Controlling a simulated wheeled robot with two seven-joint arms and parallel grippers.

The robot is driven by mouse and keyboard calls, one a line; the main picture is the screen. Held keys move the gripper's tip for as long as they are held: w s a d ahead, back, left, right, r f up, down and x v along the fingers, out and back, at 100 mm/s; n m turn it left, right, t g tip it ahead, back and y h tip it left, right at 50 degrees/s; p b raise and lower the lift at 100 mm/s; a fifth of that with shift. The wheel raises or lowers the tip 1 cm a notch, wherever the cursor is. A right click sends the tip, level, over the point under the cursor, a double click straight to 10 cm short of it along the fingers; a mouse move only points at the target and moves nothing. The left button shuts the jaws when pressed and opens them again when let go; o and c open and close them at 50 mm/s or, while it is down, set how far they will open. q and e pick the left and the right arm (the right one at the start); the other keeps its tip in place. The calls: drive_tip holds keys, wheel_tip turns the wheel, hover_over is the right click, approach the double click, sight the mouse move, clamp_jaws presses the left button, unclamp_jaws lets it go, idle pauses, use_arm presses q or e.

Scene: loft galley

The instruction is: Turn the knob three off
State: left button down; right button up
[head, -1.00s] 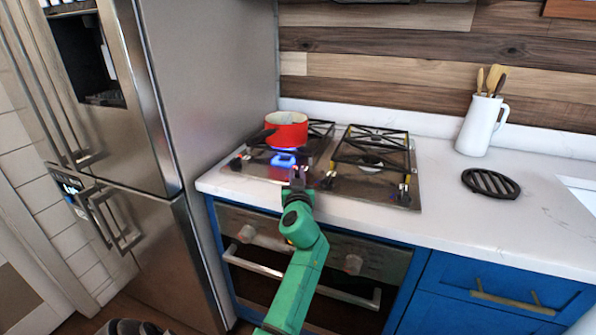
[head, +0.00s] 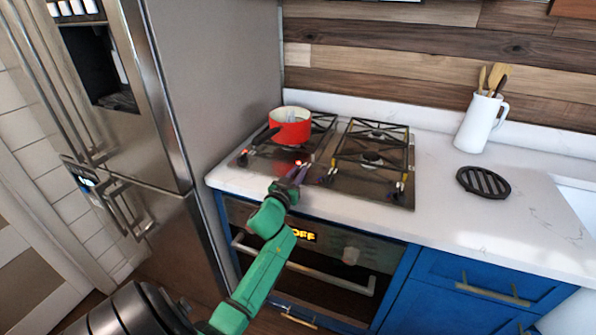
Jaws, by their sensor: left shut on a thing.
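The gas cooktop (head: 375,190) has small knobs along its front edge. My left gripper (head: 298,172) is at the front of the cooktop, left of its middle, shut on a knob that its fingers mostly hide. A small red glow (head: 299,162) shows at the fingertips. Another knob (head: 327,179) stands free just to the right, and one more (head: 243,159) shows at the left. A red pot (head: 290,130) with a dark handle sits on the left burner, and no flame shows under it. My right gripper is not in view.
A steel fridge (head: 225,80) stands close on the left. The oven front (head: 345,252) below shows a lit "OFF" sign (head: 303,235). A black trivet (head: 483,182) and a white utensil jug (head: 480,122) are on the right counter, with clear counter around them.

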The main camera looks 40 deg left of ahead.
use_arm(q)
drive_tip(key=shift+r, duration=0.1)
drive_tip(key=c, duration=1.1)
unclamp_jaws()
drive_tip(key=o, duration=0.3)
drive_tip(key=shift+w, duration=0.1)
drive_tip(key=shift+w+a+f, duration=0.1)
drive_tip(key=shift+f, duration=0.15)
drive_tip(key=b+v, duration=0.1)
drive_tip(key=v, duration=1.3)
drive_tip(key=shift+s, duration=0.25)
drive_tip(key=shift+r, duration=0.1)
